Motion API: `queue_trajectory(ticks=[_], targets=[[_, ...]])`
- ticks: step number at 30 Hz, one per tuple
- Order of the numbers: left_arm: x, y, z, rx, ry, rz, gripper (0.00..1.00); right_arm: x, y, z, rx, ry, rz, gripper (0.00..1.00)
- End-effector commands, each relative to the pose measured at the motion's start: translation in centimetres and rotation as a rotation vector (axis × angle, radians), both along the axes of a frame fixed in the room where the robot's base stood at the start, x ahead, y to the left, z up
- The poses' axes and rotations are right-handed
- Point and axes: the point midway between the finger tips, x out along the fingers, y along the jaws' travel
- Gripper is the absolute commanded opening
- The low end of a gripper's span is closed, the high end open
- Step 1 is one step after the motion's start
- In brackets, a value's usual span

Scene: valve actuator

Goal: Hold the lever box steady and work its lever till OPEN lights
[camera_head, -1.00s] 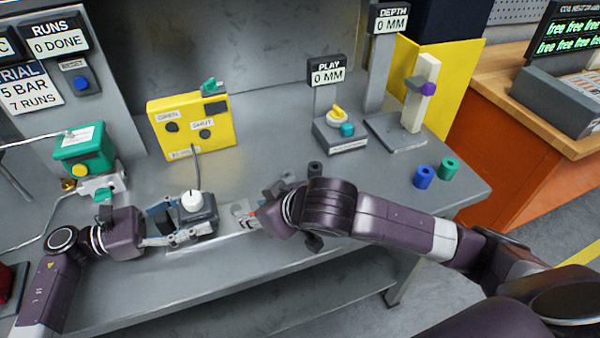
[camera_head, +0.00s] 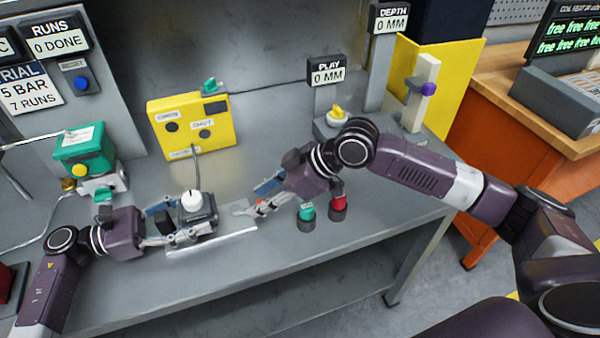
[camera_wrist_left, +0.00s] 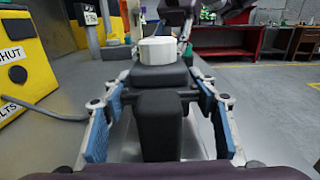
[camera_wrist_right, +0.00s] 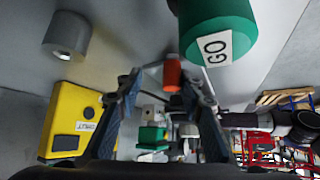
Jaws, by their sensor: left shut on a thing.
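The lever box (camera_head: 197,207), a dark box with a white round cap, sits on a light plate on the bench. A cable leads behind it to the yellow panel (camera_head: 222,128), whose OPEN and SHUT lamps look dark. My left gripper (camera_head: 190,228) is shut on the box; its blue-padded fingers flank the box in the left wrist view (camera_wrist_left: 160,110). A grey lever (camera_head: 240,207) points right from the box. My right gripper (camera_head: 264,197) is open near the lever's end. An orange-red piece (camera_wrist_right: 172,75), apparently the lever's grip, shows between its fingertips; contact is unclear.
A green GO cylinder (camera_head: 306,212) and a red-topped one (camera_head: 338,204) stand near the right gripper. A grey cylinder (camera_wrist_right: 67,35) stands nearby. The green actuator (camera_head: 84,150) is at left, and the PLAY stand (camera_head: 327,72) is behind my right arm.

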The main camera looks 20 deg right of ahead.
Motion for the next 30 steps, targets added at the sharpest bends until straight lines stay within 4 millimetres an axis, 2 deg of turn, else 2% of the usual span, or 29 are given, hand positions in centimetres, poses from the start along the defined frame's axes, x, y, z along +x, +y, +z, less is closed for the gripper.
queue_trajectory(ticks=[1,12,18,24,30], targets=[[-0.1,0.0,0.0,0.0,0.0,-0.002,0.05,0.5,-0.2,0.2,0.001,-0.006,0.02,0.33],[-0.1,0.0,0.0,0.0,0.001,-0.002,0.05,-2.3,-4.9,5.5,-0.002,-0.008,0.018,0.33],[0.0,0.0,0.0,0.0,0.0,-0.001,0.05,-3.4,-6.7,7.6,0.0,-0.005,0.018,0.33],[0.0,0.0,0.0,-0.001,0.0,-0.001,0.05,-3.8,-7.4,8.5,0.001,-0.005,0.02,0.33],[0.0,0.0,0.0,-0.001,0.0,-0.001,0.05,-3.9,-7.5,8.6,0.001,-0.004,0.021,0.33]])
